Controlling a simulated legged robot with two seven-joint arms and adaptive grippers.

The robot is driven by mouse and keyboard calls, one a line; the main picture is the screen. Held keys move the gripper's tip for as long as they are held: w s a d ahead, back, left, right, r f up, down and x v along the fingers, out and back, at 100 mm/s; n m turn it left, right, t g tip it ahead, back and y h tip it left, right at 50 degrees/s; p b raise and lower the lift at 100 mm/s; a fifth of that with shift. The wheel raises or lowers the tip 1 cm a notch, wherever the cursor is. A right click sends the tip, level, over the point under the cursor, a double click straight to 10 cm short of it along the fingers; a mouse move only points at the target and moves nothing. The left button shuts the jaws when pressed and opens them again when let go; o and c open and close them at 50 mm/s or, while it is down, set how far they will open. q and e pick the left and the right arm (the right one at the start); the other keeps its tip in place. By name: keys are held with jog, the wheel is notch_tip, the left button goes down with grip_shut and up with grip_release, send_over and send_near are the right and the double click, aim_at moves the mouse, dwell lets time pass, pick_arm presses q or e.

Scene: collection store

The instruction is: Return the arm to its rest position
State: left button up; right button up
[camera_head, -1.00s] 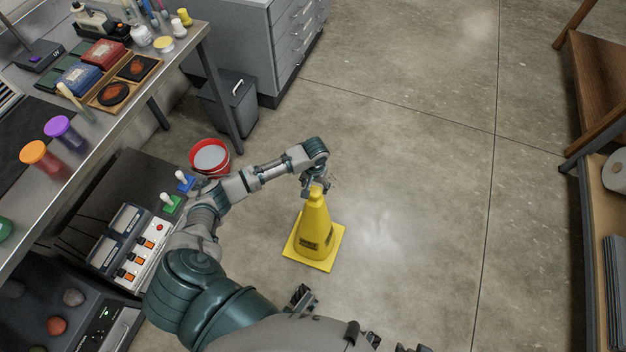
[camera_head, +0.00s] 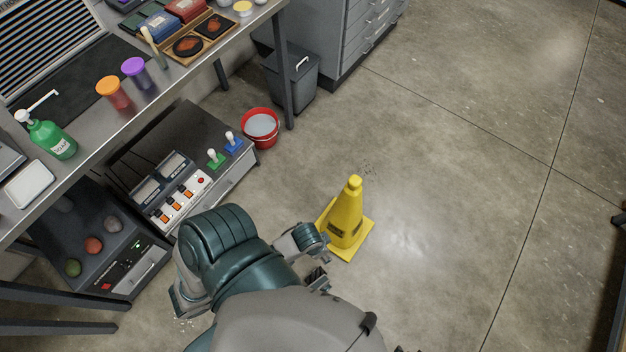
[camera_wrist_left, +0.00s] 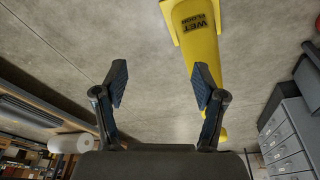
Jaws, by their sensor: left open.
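My left arm (camera_head: 230,245) is folded back close to my body in the head view, its forearm in front of the cone's lower left. My left gripper (camera_wrist_left: 160,84) is open in the wrist view, with nothing between its two dark fingers. The yellow wet-floor cone (camera_head: 347,215) stands upright on the floor. It also shows in the wrist view (camera_wrist_left: 196,35), beyond the right-hand finger and partly hidden by it. My right gripper is not in view.
A workbench (camera_head: 185,82) runs along the left, with a control box (camera_head: 168,190) of switches and joysticks below it. A red bucket (camera_head: 261,128) and a grey bin (camera_head: 291,80) stand behind the cone, near grey drawers (camera_head: 365,35). The floor to the right is open.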

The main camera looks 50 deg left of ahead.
pick_arm(q)
jog(key=shift+s+a+r+y, duration=0.15)
jog(key=shift+s+a, duration=0.25)
jog(key=shift+s, duration=0.2)
jog(key=shift+s+a+r+y, duration=0.1)
jog(key=shift+s+a+y, duration=0.05)
jog(key=shift+s+a, duration=0.35)
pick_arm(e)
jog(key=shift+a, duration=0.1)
pick_arm(q)
jog(key=shift+d+f, duration=0.1)
jog(key=shift+d, duration=0.05)
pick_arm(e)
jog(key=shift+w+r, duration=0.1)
pick_arm(q)
jog(key=s+f+p, duration=0.4)
jog(key=f+p, duration=0.2)
jog(key=f, duration=1)
jog(key=shift+f+p, duration=0.2)
jog(key=shift+p, duration=0.15)
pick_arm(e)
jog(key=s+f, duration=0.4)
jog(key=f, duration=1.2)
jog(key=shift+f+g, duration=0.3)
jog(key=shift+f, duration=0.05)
